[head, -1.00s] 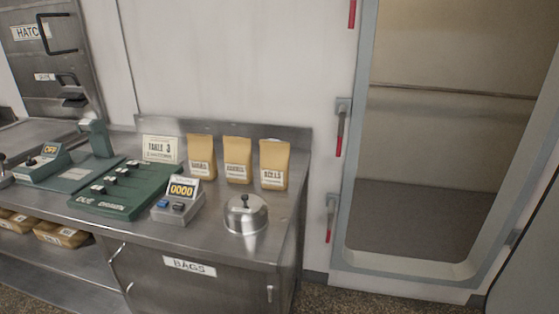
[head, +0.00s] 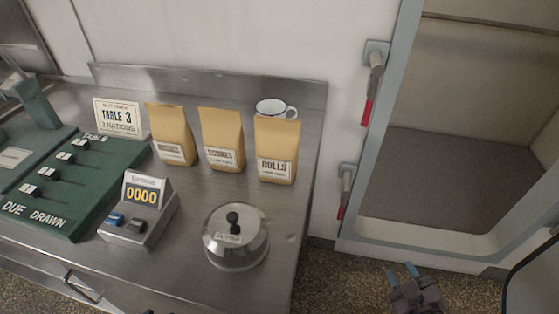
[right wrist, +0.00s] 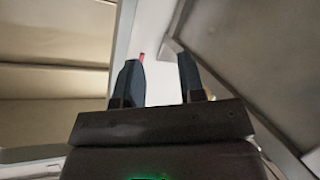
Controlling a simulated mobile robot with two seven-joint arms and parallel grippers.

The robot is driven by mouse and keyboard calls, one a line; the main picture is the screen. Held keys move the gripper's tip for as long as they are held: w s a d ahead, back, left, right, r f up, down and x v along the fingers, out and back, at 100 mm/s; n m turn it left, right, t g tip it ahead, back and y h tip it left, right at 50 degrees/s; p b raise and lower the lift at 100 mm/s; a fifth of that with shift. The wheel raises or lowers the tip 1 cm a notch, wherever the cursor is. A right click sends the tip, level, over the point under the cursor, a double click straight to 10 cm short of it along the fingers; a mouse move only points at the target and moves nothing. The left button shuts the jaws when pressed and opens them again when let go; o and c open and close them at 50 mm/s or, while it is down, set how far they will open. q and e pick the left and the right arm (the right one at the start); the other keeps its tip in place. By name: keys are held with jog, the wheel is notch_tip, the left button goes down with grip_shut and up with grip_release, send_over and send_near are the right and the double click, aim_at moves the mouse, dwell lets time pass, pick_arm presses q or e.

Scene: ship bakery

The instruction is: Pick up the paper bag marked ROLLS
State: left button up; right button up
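The paper bag marked ROLLS (head: 276,150) stands upright on the steel counter, the rightmost of three tan bags, with a white label low on its front. A white mug (head: 274,108) stands close behind it, partly hidden by the bag. My right gripper (head: 402,272) is low at the right of the head view, off the counter and apart from the bag. In the right wrist view its two dark fingers (right wrist: 160,82) stand apart with nothing between them. My left gripper is not in view.
The SCONES bag (head: 222,140) and another bag (head: 171,134) stand to the left. A domed metal bell (head: 235,238) sits in front of the bags, with a 0000 counter box (head: 139,210) left of it. A doorway frame with red-tipped handles (head: 367,110) is at the right.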

jog(key=w+a+r+n+t+y, duration=0.2)
jog(key=w+r+n+y, duration=0.1)
jog(key=w+r+n, duration=0.3)
jog(key=m+g+y+b, duration=0.5)
jog(key=m+g+y, duration=0.8)
jog(key=m, duration=2)
send_near(286, 136)
jog(key=x, duration=0.3)
jog(key=r+x, duration=0.1)
jog(key=x, duration=0.6)
jog(key=shift+w+a+r+p, duration=0.1)
jog(key=shift+w+r+p, duration=0.1)
jog(key=shift+p, duration=0.1)
jog(key=shift+c, duration=0.3)
jog(key=shift+f, duration=0.1)
grip_shut()
